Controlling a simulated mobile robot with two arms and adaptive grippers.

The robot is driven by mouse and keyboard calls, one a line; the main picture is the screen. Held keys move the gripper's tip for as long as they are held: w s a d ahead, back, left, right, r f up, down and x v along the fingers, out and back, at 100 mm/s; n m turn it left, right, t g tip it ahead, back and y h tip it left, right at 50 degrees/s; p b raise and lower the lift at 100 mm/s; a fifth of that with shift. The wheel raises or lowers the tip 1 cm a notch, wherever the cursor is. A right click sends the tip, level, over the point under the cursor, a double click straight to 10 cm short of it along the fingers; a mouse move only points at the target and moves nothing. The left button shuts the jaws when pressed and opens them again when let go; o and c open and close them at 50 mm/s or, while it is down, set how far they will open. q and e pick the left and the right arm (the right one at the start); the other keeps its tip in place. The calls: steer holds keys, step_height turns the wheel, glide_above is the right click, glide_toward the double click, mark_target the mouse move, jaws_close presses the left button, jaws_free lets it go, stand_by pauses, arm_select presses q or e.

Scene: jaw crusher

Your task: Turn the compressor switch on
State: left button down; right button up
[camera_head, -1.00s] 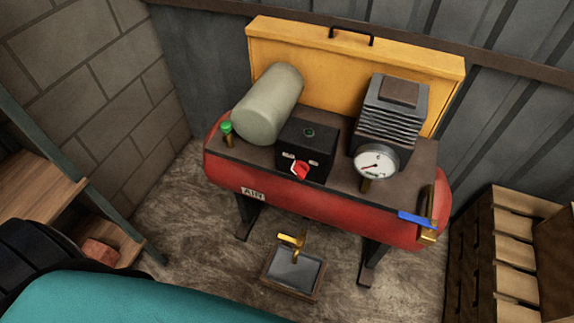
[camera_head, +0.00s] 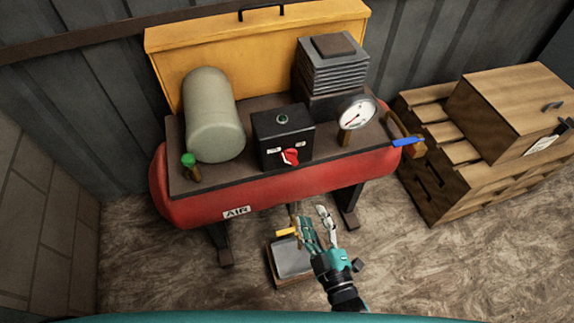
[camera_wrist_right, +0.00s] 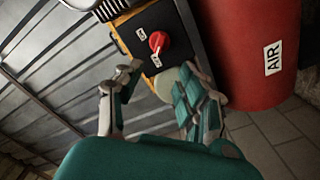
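The compressor (camera_head: 300,185) is a red tank marked AIR with a dark top plate. The black switch box (camera_head: 283,128) stands on that plate, with a red knob (camera_head: 290,157) low on its front between two small white labels. The knob is tilted in the head view. My right gripper (camera_head: 313,214) is below and in front of the tank, open and empty, apart from the knob. In the right wrist view the red knob (camera_wrist_right: 158,41) shows beyond the open fingers (camera_wrist_right: 152,92). My left gripper is not in view.
A pressure gauge (camera_head: 357,113) and a blue-handled valve (camera_head: 405,142) are at the right of the compressor. A grey cylinder (camera_head: 213,115) is on the left. A drain tray (camera_head: 280,278) lies below; wooden crates (camera_head: 470,140) stand at right.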

mark_target(293, 164)
steer(key=x, duration=1.6)
steer(key=shift+w+f, duration=0.1)
steer(key=shift+w, duration=0.2)
steer(key=shift+c, duration=0.3)
jaws_close()
